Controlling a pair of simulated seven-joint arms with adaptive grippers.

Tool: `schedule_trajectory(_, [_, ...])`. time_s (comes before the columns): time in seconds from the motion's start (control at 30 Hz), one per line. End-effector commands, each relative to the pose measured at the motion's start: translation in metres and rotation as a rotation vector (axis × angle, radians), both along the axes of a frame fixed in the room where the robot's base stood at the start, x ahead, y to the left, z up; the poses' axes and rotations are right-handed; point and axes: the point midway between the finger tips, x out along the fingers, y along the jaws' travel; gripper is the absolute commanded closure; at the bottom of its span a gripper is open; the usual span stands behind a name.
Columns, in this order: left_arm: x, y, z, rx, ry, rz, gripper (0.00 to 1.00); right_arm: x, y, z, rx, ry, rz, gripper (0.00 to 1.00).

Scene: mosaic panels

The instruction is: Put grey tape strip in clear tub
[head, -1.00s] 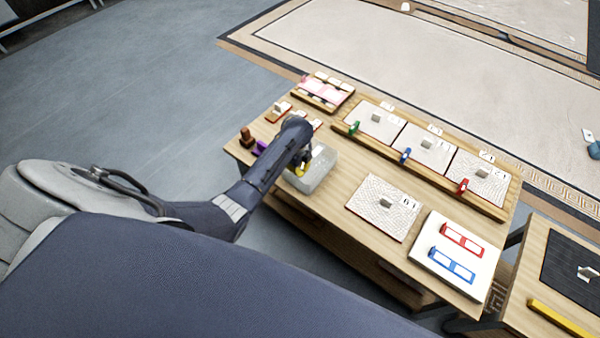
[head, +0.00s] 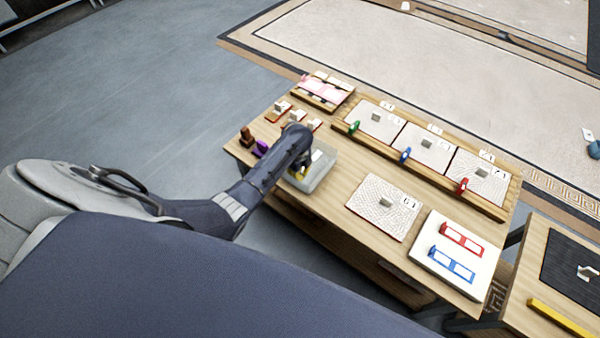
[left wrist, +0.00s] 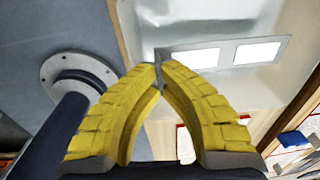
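The clear tub (head: 329,162) stands on the wooden table, near its left end. My left gripper (head: 303,172) is over the tub's near-left part, pointing down, its yellow fingertips low within the tub's outline. In the left wrist view the fingers (left wrist: 161,68) meet at the tips around a thin grey tab. The grey tape strip (left wrist: 227,53), with two white windows, extends right from this tab against the pale tub (left wrist: 200,18). Whether the strip touches the tub floor cannot be told. My right gripper is not in view.
A white board (head: 430,278) with a red strip (head: 462,239) and a blue strip (head: 451,265) lies at the table's right. A textured panel (head: 372,205) lies mid-table. A wooden tray (head: 430,177) of panels runs along the back. Purple and brown pieces stand left of the tub.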

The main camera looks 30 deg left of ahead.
Motion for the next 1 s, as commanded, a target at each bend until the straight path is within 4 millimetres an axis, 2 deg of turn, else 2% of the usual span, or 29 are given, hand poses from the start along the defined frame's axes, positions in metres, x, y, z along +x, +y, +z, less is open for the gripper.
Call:
schedule_trajectory(0.13, [-0.001,0.000,-0.002,0.000,0.001,0.000,1.00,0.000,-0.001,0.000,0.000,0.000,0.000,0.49])
schedule_trajectory(0.37, [-0.001,0.000,-0.002,0.000,0.001,0.000,0.74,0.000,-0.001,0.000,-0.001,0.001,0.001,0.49])
schedule_trajectory(0.4, [0.000,0.000,-0.002,0.000,0.001,0.000,0.73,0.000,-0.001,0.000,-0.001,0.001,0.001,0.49])
schedule_trajectory(0.77, [0.000,0.000,0.005,-0.001,-0.001,-0.001,0.73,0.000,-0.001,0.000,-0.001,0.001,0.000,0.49])
schedule_trajectory(1.0, [-0.002,0.001,0.039,0.001,-0.003,-0.001,0.73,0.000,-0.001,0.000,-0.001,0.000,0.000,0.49])
